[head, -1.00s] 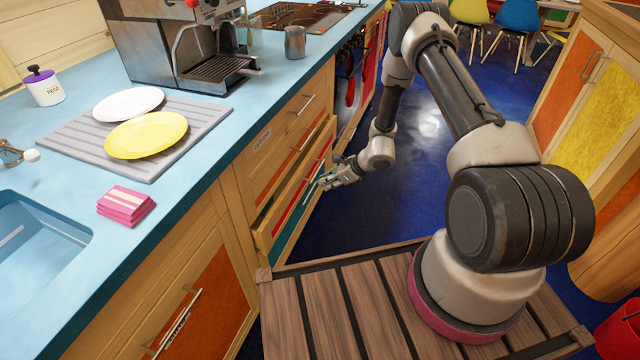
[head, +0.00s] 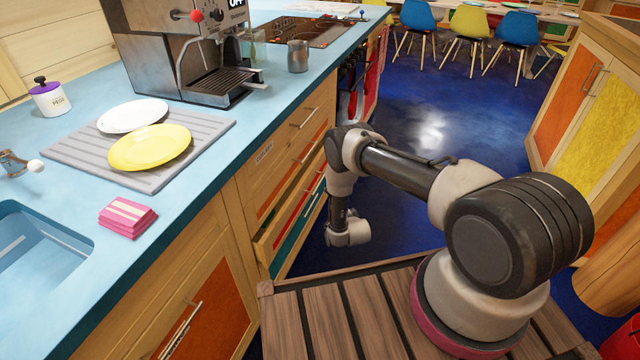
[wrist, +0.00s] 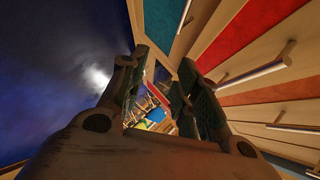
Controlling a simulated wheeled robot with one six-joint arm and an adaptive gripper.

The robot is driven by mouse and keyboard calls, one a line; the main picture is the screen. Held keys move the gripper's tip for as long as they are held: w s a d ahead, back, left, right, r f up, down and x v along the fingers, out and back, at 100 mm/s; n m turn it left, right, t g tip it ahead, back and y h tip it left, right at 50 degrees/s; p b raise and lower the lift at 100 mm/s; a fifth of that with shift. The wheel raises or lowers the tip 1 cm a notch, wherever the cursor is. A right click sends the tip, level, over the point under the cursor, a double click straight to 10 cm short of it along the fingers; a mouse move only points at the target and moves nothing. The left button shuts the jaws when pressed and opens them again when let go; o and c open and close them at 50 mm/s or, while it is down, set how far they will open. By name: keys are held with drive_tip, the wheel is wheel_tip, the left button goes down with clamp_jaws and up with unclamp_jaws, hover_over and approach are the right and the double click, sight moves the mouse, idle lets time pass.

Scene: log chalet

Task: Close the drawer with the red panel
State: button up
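The drawer with the red panel (head: 308,202) is in the cabinet bank under the blue counter, above a teal-panelled front. In the head view its near end seems to stand a little out from the cabinet; I cannot tell exactly how far. In the wrist view the red panel (wrist: 250,32) and its bar handle (wrist: 250,70) are at the right. My gripper (wrist: 158,88) is open and empty beside the drawer fronts, with no clear contact. In the head view my wrist hangs low in front of them and the fingertips are hidden.
Orange-panelled drawers (head: 300,120) are above, and the teal panel (wrist: 165,22) is below. An orange-panelled cupboard (head: 190,325) stands nearer. Blue floor (head: 430,200) is open to the right, with orange and yellow cupboards (head: 590,105) beyond it.

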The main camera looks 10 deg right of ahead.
sight(320, 181)
drive_tip(key=w+a+r+t+y, duration=0.3)
drive_tip(key=w+a+r+t, duration=0.1)
drive_tip(key=r, duration=0.4)
drive_tip(key=shift+m, duration=0.6)
drive_tip(key=x, duration=0.7)
drive_tip(key=shift+w+f, duration=0.15)
drive_tip(key=shift+w, duration=0.1)
clamp_jaws()
